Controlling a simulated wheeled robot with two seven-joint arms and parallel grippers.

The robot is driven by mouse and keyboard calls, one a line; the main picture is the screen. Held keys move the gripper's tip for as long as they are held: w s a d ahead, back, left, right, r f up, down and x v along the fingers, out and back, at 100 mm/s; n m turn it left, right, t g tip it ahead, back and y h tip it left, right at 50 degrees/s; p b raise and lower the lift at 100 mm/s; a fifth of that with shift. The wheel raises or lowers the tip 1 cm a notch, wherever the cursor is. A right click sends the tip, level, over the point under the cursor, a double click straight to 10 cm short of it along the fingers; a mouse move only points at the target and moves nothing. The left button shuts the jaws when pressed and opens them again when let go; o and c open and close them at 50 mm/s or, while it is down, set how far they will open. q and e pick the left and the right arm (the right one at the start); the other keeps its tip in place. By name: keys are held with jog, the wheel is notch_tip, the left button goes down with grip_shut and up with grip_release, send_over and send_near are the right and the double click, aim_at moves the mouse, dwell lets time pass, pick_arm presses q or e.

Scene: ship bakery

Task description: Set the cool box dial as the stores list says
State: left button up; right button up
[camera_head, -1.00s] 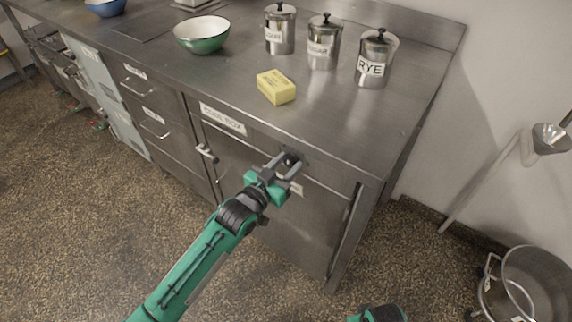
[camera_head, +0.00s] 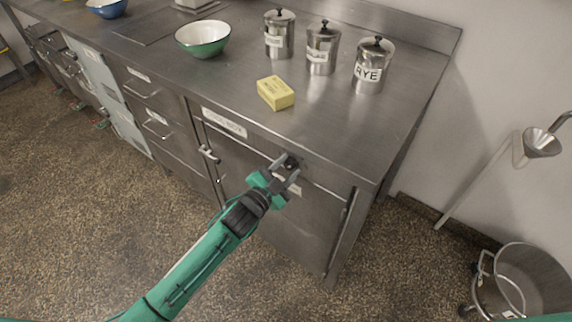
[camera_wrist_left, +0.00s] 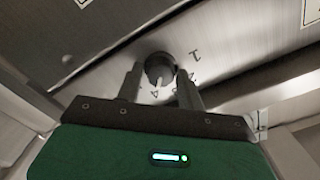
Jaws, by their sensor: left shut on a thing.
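The cool box dial (camera_wrist_left: 160,70) is a dark round knob with a pale pointer mark, set in a steel panel with numbers around it; a 1 shows to its right, other numbers are partly hidden. My left gripper (camera_wrist_left: 162,84) has its two fingers on either side of the dial, shut on it. In the head view the left gripper (camera_head: 286,168) is at the front of the cool box (camera_head: 290,220), under the counter's edge, and mostly covers the dial (camera_head: 291,163). The stores list cannot be made out. My right gripper is not in view.
On the steel counter (camera_head: 330,120) stand a yellow packet (camera_head: 275,93), a green bowl (camera_head: 203,38) and canisters, one marked RYE (camera_head: 372,65). A wheeled metal bin (camera_head: 520,285) stands at right.

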pick_arm(q)
jog(key=m, duration=0.3)
jog(key=shift+m+p, duration=0.3)
jog(key=shift+p, duration=0.1)
jog(key=m, duration=0.3)
jog(key=shift+f, duration=0.15)
jog(key=shift+m, duration=0.6)
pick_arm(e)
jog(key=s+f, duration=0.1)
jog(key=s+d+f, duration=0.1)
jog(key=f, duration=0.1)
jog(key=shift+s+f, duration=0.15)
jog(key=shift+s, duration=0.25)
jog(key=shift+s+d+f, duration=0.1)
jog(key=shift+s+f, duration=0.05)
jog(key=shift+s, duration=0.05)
pick_arm(q)
jog(key=o, duration=0.8)
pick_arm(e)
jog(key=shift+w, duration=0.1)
pick_arm(q)
jog(key=shift+s, duration=0.1)
